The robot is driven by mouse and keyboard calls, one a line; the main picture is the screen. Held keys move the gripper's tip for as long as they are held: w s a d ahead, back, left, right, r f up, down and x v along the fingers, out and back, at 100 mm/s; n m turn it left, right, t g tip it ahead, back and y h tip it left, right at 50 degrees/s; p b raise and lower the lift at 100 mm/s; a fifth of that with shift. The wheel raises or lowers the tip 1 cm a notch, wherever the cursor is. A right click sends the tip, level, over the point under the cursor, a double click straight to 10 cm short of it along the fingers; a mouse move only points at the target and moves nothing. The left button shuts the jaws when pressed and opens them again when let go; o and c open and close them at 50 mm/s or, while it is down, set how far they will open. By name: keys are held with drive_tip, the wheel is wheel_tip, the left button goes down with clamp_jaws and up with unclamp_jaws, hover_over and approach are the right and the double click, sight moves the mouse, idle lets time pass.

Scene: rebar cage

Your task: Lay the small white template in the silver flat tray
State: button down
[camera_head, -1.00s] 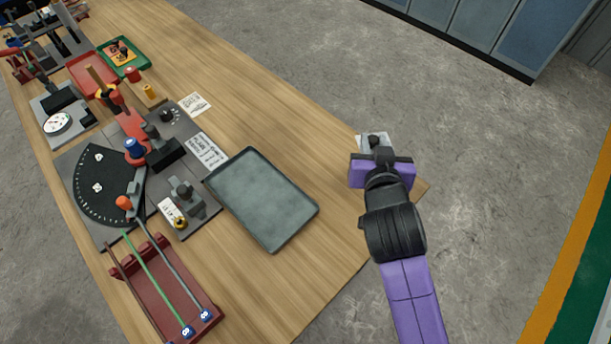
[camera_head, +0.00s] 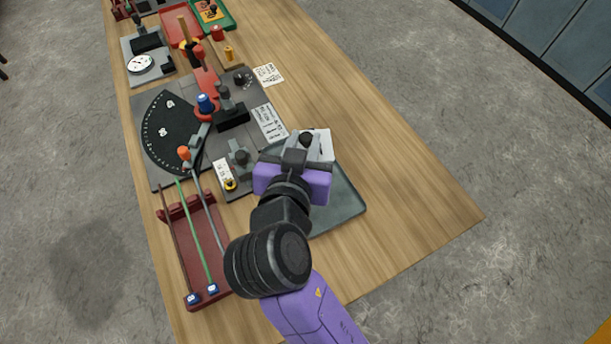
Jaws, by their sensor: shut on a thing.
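The small white template (camera_head: 321,146) is a flat light plate with a dark knob on it. My gripper (camera_head: 303,152) is shut on it and holds it over the far part of the silver flat tray. The silver flat tray (camera_head: 345,205) lies on the wooden bench, and my gripper and wrist cover much of it. Its right side and part of its far left edge show. I cannot tell how high the template is above the tray.
Left of the tray stands a bending fixture with a black dial plate (camera_head: 168,135). A dark red rack (camera_head: 193,250) with several rods is at the near left. White paper cards (camera_head: 268,74) lie on the bench. The bench's right part (camera_head: 420,200) is clear.

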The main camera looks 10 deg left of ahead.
wheel_tip(320, 180, down, 13)
drive_tip(key=shift+f, duration=0.15)
idle(0.4)
drive_tip(key=shift+f, duration=0.15)
drive_tip(key=c, duration=1.2)
unclamp_jaws()
drive_tip(key=shift+s+r, duration=0.1)
drive_tip(key=shift+r, duration=0.1)
drive_tip(key=b+v, duration=0.1)
drive_tip(key=v, duration=1)
drive_tip(key=shift+s+d+r, duration=0.1)
drive_tip(key=shift+s, duration=0.3)
